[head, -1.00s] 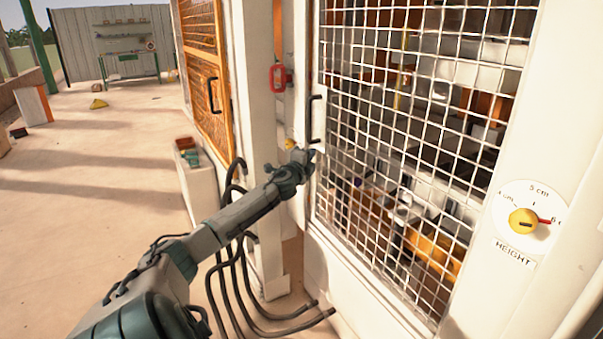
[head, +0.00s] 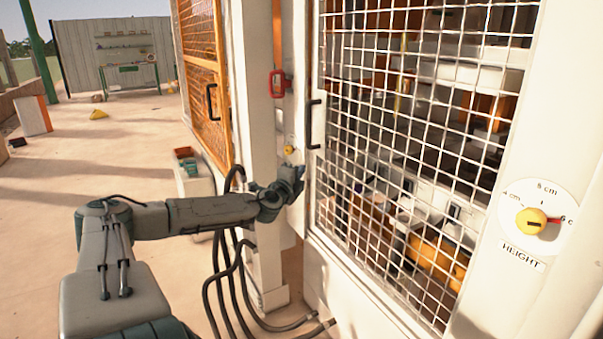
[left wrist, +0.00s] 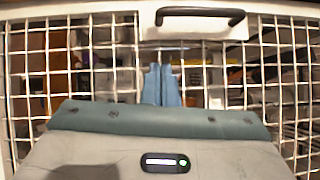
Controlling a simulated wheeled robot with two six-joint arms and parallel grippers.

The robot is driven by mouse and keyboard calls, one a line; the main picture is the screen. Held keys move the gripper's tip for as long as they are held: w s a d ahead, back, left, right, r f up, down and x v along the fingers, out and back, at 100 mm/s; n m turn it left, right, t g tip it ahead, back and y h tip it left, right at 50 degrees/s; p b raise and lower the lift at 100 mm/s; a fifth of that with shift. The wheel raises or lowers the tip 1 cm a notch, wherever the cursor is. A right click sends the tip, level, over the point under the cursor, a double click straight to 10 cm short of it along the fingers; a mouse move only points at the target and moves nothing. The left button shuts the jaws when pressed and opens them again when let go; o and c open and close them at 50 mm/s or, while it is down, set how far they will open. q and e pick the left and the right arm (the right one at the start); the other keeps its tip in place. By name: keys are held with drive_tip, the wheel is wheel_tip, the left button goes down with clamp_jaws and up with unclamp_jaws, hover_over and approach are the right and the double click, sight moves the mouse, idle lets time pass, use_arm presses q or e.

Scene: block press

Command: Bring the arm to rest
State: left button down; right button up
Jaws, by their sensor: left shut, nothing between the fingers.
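My left gripper (head: 299,172) is in front of the white frame of the mesh door (head: 425,150), below the black door handle (head: 314,124). Its blue fingers are together with nothing between them. In the left wrist view my left gripper (left wrist: 161,84) points at the white wire mesh (left wrist: 95,60), and the black handle (left wrist: 200,14) shows above the fingertips, apart from them. My left arm reaches in from the lower left with its elbow bent. My right gripper does not show.
A height dial (head: 538,218) with a yellow knob is on the white post at right. A red latch (head: 278,83) and a yellow button (head: 289,150) are on the frame. Black hoses (head: 232,270) hang below my forearm. The floor at left is largely open.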

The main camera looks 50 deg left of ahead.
use_arm(q)
drive_tip(key=shift+f, duration=0.2)
